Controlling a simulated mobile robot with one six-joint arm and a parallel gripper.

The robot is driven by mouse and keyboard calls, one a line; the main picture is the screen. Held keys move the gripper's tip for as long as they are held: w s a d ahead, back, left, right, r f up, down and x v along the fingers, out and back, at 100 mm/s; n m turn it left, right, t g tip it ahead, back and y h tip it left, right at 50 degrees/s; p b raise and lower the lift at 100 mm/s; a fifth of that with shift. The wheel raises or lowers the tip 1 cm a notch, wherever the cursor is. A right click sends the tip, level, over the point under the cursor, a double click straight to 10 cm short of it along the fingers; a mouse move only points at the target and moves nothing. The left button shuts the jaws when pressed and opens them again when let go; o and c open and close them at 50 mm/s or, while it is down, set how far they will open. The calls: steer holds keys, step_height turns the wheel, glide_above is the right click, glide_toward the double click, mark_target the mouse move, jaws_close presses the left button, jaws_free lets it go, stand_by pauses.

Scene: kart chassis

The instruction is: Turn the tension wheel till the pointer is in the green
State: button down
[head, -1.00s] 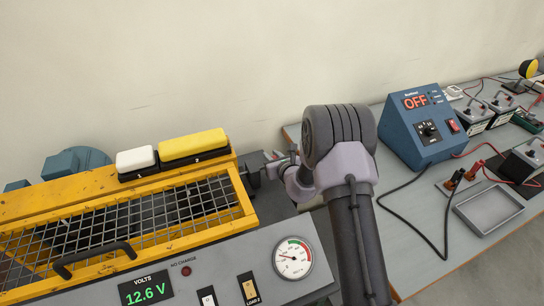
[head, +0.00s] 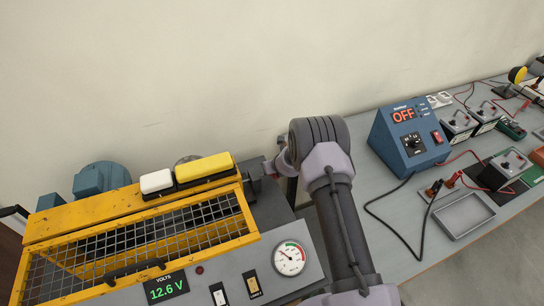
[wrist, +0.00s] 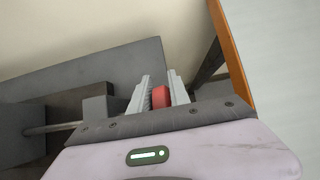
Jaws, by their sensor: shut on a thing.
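My gripper (wrist: 160,95) is shut on a small red part (wrist: 160,97), which shows between its two ribbed grey fingers in the wrist view. The red part may belong to the tension wheel; no whole wheel shows. In the head view my gripper is at the right end of the yellow guard, mostly hidden by my wrist. The round gauge (head: 290,259) is on the grey front panel. Its pointer seems to lie toward the upper left, outside the green arc near the top; a red arc is at the right.
A yellow mesh guard (head: 130,248) stands left of my arm. A grey rod and block (wrist: 95,110) are left of my fingers in the wrist view. On the bench at right are a blue charger (head: 408,140) reading OFF, cables and a grey tray (head: 464,216).

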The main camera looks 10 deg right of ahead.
steer(key=shift+g+p, duration=0.3)
steer(key=shift+p, duration=0.75)
steer(key=c, duration=1.2)
jaws_free()
steer(key=shift+c, duration=0.2)
steer(key=v, duration=1.7)
steer(key=shift+r, duration=0.15)
steer(key=shift+s+a, duration=0.1)
